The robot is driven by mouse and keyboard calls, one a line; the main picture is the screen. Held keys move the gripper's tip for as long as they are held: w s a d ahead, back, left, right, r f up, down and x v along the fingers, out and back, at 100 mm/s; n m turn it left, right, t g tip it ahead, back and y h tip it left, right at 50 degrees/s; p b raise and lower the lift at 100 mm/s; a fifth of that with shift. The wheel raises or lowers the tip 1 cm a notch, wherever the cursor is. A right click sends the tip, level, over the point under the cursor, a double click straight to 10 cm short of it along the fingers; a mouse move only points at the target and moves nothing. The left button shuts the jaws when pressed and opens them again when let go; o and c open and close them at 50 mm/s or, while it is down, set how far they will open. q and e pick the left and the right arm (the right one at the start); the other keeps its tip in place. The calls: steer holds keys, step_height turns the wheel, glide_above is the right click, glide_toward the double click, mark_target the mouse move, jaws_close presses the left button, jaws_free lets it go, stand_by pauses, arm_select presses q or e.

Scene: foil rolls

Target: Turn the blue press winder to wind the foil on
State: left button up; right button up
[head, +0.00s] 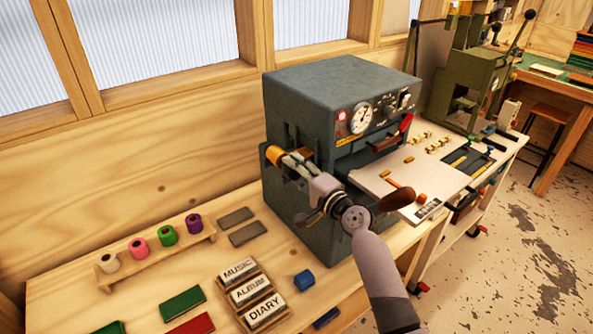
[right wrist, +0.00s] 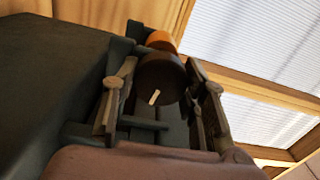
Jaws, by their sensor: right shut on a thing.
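The blue-grey press (head: 340,88) stands on the bench against the wall, with a dial and a red-handled lever on its front. Its winder is a dark round knob (right wrist: 160,78) with a pale mark, seen in the right wrist view. An orange foil roll (head: 273,155) sits behind the knob at the press's left side; it also shows in the right wrist view (right wrist: 161,41). My right gripper (head: 291,162) is shut on the winder knob, a finger on either side. In the head view the gripper hides most of the knob. My left gripper is not in view.
A wooden rack (head: 155,254) holds several coloured foil rolls at left. Type blocks (head: 250,291), a blue block (head: 304,280) and coloured books lie in front. A brown handle (head: 397,198) is close beside my right arm. A green press (head: 470,75) stands at back right.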

steer(key=o, duration=1.2)
steer(key=shift+a, duration=0.15)
steer(key=v, duration=1.2)
